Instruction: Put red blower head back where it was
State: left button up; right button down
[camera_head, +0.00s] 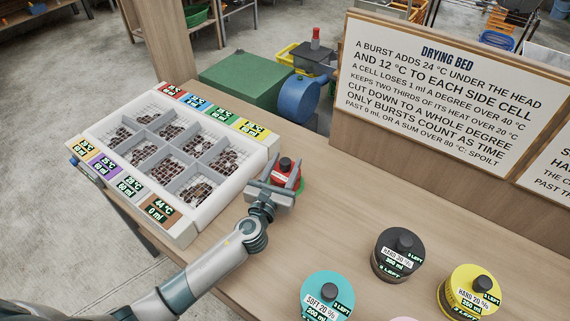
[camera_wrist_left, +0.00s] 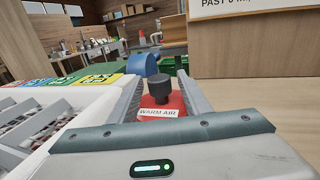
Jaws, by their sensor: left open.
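The red blower head (camera_head: 286,172) has a black knob on top and stands upright on the wooden table, just right of the white drying bed (camera_head: 232,182). A bit of green shows at its base. My left gripper (camera_head: 284,168) is open, with one finger on each side of the blower head. In the left wrist view the blower head (camera_wrist_left: 162,103), labelled WARM AIR, sits between the two fingers; whether they touch it I cannot tell. The bed has several mesh cells of brown chestnuts and coloured displays; the orange one reads 44 °C, 0 ml. My right gripper is not in view.
A teal canister (camera_head: 328,291), a black canister (camera_head: 397,253) and a yellow canister (camera_head: 470,291) stand at the front right. The DRYING BED sign board (camera_head: 450,90) borders the table's back. A green box (camera_head: 243,80) and blue drum (camera_head: 298,98) lie beyond. The table between is clear.

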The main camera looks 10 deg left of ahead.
pick_arm(q)
jog(key=shift+r, duration=0.15)
jog(key=s, duration=0.3)
jog(key=s+a+b, duration=0.1)
jog(key=s, duration=0.6)
jog(key=shift+s+a+b, duration=0.15)
jog(key=shift+s+b, duration=0.1)
jog(key=shift+b, duration=0.05)
jog(key=shift+s+a, duration=0.1)
jog(key=shift+s, duration=0.6)
